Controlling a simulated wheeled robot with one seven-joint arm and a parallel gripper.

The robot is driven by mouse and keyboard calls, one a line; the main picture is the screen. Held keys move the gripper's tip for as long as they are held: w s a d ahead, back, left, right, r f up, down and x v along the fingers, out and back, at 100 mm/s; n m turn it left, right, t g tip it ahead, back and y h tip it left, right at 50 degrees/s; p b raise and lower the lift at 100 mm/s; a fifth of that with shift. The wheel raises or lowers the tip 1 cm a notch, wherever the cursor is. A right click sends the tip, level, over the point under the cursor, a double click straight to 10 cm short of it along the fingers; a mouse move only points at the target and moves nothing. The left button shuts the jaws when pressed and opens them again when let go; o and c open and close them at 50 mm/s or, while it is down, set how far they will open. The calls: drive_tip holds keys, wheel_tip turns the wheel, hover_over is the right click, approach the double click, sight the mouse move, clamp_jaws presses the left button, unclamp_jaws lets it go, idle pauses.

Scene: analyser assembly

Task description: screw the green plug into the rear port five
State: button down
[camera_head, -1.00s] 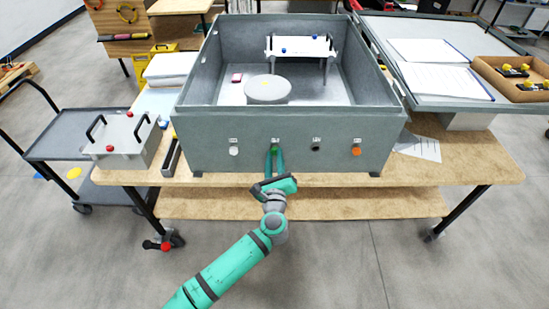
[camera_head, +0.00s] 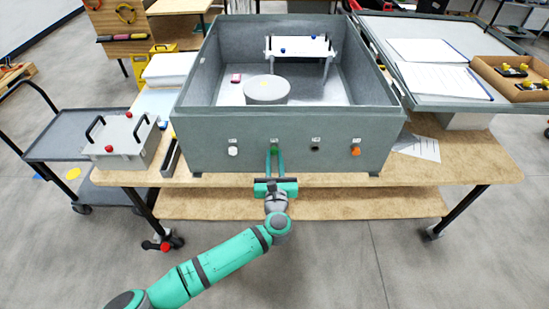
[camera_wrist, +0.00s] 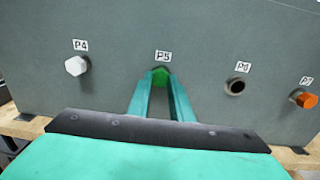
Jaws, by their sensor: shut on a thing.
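The green plug (camera_wrist: 160,77) sits at the port under the P5 label (camera_wrist: 162,57) on the grey panel of the analyser housing (camera_head: 200,150). My gripper (camera_wrist: 160,84) is shut on the green plug, with its two green fingers reaching up to the panel. In the head view my gripper (camera_head: 275,150) meets the panel at the second port from the left. The fingers and the plug hide the port opening, so how deep the plug sits cannot be told.
A white plug (camera_wrist: 76,66) sits at P4, left of my gripper. P6 (camera_wrist: 236,86) is an open dark hole on the right, and an orange plug (camera_wrist: 305,99) sits at P7. A grey box with handles (camera_head: 125,140) stands on the table at left.

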drive_tip(key=m, duration=0.5)
drive_tip(key=shift+a+r, duration=0.1)
drive_tip(key=shift+a, duration=0.05)
drive_tip(key=m, duration=0.9)
drive_tip(key=shift+a+m, duration=0.1)
drive_tip(key=shift+m, duration=0.3)
drive_tip(key=m, duration=0.3)
drive_tip(key=shift+w+m+h, duration=0.1)
drive_tip(key=shift+m+h, duration=0.2)
drive_tip(key=shift+m, duration=0.1)
drive_tip(key=m, duration=0.2)
drive_tip(key=shift+m, duration=0.3)
drive_tip(key=m, duration=0.4)
drive_tip(key=shift+r+m, duration=0.15)
drive_tip(key=shift+m, duration=1.05)
